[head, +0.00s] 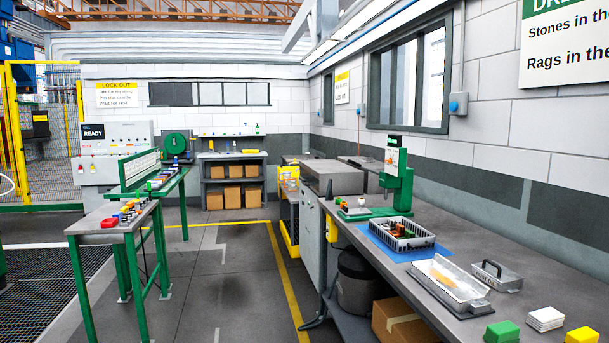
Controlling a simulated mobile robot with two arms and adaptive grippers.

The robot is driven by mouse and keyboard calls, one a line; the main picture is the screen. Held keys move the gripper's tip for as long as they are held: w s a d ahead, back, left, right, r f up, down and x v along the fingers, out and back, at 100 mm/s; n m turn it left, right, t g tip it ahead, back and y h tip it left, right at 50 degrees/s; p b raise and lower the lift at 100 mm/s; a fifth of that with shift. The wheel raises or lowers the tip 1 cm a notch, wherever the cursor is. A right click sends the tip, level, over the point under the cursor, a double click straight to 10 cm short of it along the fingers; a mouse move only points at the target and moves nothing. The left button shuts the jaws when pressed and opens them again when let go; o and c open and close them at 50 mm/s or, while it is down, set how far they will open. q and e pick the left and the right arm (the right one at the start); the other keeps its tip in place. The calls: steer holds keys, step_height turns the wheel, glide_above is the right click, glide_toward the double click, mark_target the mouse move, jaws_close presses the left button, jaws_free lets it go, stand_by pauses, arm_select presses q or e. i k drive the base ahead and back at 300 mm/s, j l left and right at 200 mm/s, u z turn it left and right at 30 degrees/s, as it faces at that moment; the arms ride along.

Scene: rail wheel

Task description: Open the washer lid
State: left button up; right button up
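A grey metal box with a flat top (333,168) stands at the far end of the right-hand workbench, above a light grey cabinet (308,232). It looks like the washer, and its top looks like a lid lying shut. I cannot make out a handle or hinge on it from here. Neither of my grippers is in the head view.
The right workbench (475,318) carries a green press (396,180), a basket of parts (402,235), a shallow tray (450,280) and a handled metal piece (496,276). A bin (357,282) and carton (398,322) are underneath. The central floor (232,290) is clear beside a green-legged table (112,219).

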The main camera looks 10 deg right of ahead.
mark_target(348, 180)
steer(key=i, duration=6.1)
